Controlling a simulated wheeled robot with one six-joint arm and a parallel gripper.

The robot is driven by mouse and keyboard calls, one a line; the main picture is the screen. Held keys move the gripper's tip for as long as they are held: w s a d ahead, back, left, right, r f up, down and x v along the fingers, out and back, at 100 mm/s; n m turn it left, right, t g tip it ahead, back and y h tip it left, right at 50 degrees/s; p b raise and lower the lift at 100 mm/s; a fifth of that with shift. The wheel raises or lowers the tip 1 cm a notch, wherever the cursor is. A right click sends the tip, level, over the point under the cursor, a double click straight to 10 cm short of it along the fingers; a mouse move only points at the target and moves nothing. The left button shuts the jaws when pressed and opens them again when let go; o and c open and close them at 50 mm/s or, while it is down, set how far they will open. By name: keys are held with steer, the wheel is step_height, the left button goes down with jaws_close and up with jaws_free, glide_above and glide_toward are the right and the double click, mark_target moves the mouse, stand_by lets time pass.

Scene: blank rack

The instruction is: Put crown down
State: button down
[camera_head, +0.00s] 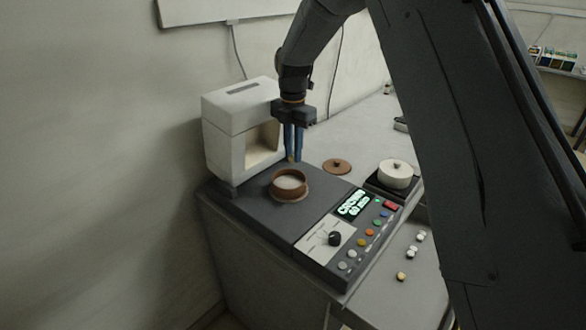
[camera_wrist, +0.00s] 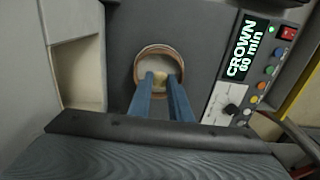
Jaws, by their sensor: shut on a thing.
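My gripper (camera_head: 293,158) points down above and just behind the brown round dish (camera_head: 291,197), close to the white box-shaped unit. Its blue fingers are shut on the crown, a small yellowish piece (camera_wrist: 158,87) at the fingertips in the wrist view. The dish has a pale inside and stands on the dark top of the machine; its rim also shows in the wrist view (camera_wrist: 139,68). In the wrist view the crown appears over the dish's opening. The head view shows the fingertips still raised above the dish.
The white unit (camera_head: 225,140) with an open recess stands left of the gripper. A brown lid (camera_head: 337,167) lies behind the dish. A white round pot (camera_head: 396,176) sits to the right. The control panel's display (camera_head: 354,204) reads "CROWN 60 min". Several small pieces (camera_head: 411,254) lie on the front counter.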

mark_target(293, 181)
steer(key=shift+f+p, duration=1.05)
steer(key=shift+f, duration=2.75)
steer(key=shift+f, duration=0.15)
steer(key=c, duration=1.6)
jaws_free()
steer(key=shift+c, duration=0.2)
